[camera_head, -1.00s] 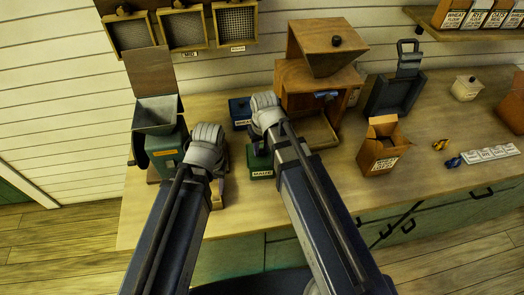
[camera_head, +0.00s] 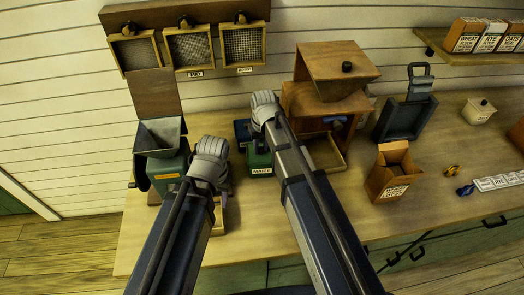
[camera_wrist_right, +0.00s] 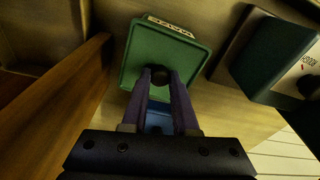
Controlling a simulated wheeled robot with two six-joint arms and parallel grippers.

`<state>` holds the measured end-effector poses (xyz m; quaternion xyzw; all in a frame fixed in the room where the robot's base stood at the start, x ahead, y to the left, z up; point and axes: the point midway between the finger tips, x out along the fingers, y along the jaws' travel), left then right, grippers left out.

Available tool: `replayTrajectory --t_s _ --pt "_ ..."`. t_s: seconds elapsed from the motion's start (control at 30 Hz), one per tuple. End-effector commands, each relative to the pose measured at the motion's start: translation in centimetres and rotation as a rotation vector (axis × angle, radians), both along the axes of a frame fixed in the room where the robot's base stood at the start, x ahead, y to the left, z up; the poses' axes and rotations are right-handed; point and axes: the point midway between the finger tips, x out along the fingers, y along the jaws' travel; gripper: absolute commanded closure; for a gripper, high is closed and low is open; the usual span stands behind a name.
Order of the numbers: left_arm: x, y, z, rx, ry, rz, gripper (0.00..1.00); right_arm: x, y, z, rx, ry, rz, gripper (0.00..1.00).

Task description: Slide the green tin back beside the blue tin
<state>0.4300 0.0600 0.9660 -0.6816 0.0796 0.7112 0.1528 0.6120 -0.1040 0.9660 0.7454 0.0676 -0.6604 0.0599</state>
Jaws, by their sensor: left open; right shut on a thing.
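The green tin (camera_head: 261,162), labelled MAIZE, stands on the bench beneath my right wrist. The blue tin (camera_head: 241,130) stands just behind it and to its left, partly hidden by my right arm. In the right wrist view the fingers of my right gripper (camera_wrist_right: 161,80) are closed on the dark knob on top of the green tin (camera_wrist_right: 184,45). A bit of the blue tin (camera_wrist_right: 158,121) shows between those fingers. My left gripper (camera_head: 222,190) is open, low over the front left of the bench, mostly hidden by its own wrist.
A wooden mill with a hopper (camera_head: 336,75) and an open drawer tray stands close right of the tins. A green grinder (camera_head: 166,170) stands at left. Clear bench lies between tray and box.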

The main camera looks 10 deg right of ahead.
Motion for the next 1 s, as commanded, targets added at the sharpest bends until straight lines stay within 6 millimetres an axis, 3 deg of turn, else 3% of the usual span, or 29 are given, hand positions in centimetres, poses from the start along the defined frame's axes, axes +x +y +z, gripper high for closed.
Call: replayTrajectory --t_s 0.23,0.63,0.67,0.93,1.0 --pt "0.0 0.0 0.0 0.000 0.000 0.000 0.50 1.6 0.0 0.0 -0.001 -0.001 -0.002 1.00" --pt "0.0 0.0 0.0 0.000 0.000 0.000 0.50 1.8 0.0 0.0 0.000 -0.001 -0.003 1.00" --pt "0.0 0.0 0.0 0.000 0.000 0.000 0.50 1.8 0.0 0.0 0.000 -0.001 -0.003 0.70" --pt "0.0 0.0 0.0 0.000 0.000 0.000 0.50 1.8 0.0 0.0 0.000 0.000 -0.003 0.40" --pt "0.0 0.0 0.0 0.000 0.000 0.000 0.50 1.8 0.0 0.0 0.000 0.000 -0.003 0.38"
